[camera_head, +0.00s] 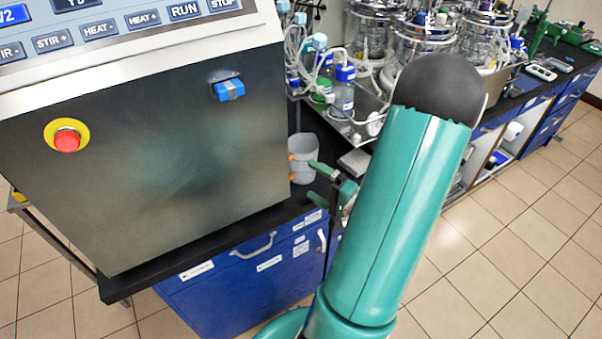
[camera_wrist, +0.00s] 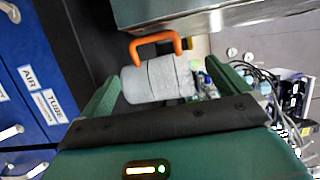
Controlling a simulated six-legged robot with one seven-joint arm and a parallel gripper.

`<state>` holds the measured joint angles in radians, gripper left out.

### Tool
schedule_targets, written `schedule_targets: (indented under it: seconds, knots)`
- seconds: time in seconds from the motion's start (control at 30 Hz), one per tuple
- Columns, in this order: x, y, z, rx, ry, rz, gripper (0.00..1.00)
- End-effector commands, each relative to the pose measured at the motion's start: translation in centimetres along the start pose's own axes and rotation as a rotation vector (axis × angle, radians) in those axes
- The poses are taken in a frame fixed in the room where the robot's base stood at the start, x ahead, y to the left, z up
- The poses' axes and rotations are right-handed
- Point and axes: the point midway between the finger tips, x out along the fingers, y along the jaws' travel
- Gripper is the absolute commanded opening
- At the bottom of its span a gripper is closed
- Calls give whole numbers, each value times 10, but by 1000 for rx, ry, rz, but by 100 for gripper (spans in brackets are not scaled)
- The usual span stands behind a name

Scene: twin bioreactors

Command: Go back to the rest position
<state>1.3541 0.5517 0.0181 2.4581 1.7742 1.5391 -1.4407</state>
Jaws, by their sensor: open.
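My gripper (camera_head: 318,182) is open, with its green fingers pointing left toward a grey cup (camera_head: 303,150) on the black bench top. The cup stands upright by the right side of the big control unit. In the wrist view, the cup (camera_wrist: 160,80) shows ahead of my gripper (camera_wrist: 162,76), framed between the two spread fingers, with its orange handle (camera_wrist: 155,42) at the top. I cannot tell whether a fingertip touches it. My teal arm hides part of the bench behind it.
The control unit (camera_head: 170,140), with a red stop button (camera_head: 67,139) and a blue connector (camera_head: 229,90), fills the left. Bottles (camera_head: 341,95) and glass vessels (camera_head: 421,50) crowd the bench behind. Blue drawers (camera_head: 245,285) are below. The tiled floor (camera_head: 510,260) at right is clear.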

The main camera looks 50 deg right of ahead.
Motion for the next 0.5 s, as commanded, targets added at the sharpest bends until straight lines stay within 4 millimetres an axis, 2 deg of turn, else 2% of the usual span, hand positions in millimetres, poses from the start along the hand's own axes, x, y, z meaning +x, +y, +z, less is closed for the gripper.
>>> schedule_targets:
  seconds: [0.03,0.2,0.5]
  knots:
    - [-9,0,0,0,3,0,100]
    - [-25,0,0,0,1,0,100]
    - [-27,0,0,0,-1,-1,100]
